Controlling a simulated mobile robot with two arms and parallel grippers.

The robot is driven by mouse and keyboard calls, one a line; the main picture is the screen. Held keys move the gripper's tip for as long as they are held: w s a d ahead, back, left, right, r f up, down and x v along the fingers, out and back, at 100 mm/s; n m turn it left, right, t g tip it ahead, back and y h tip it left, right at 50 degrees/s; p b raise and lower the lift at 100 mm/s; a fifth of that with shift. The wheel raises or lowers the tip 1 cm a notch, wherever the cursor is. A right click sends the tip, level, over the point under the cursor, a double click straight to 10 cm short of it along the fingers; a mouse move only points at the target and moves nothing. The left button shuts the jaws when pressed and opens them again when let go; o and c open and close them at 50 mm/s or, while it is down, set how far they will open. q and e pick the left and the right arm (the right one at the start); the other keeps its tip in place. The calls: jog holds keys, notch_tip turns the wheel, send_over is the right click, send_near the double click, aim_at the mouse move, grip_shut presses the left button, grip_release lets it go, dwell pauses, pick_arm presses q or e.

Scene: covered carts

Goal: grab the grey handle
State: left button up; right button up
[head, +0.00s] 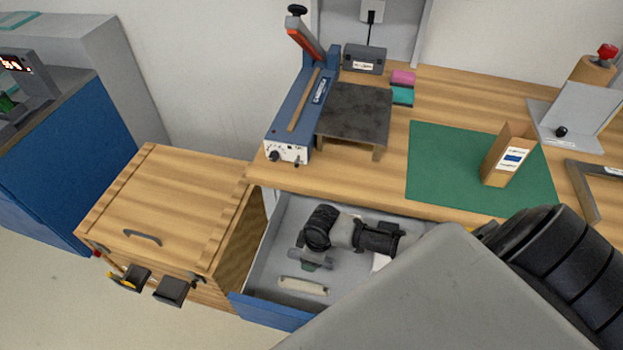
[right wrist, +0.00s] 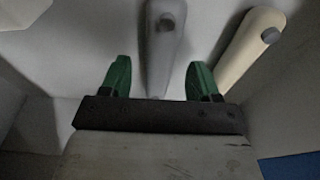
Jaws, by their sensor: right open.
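A grey bar-shaped handle (right wrist: 163,45) lies in the drawer in the right wrist view, with a darker round spot near its far end. My right gripper (right wrist: 160,82) is open, with one green finger on each side of the handle's near end and gaps on both sides. Another dark grey handle (head: 142,238) is fixed on the wooden cart lid, far from my gripper. My left gripper is not in view.
A cream handle (right wrist: 252,45) lies right of the grey one; it also shows in the head view (head: 303,286). The drawer's blue front (head: 268,311) and grey walls surround my gripper. The wooden bench (head: 450,95) overhangs the drawer's back.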

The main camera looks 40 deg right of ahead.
jog(key=shift+w+f, duration=0.1)
jog(key=shift+f, duration=0.25)
jog(key=shift+c, duration=0.4)
jog(key=c, duration=0.9)
jog(key=shift+r, duration=0.1)
jog(key=shift+c, duration=0.2)
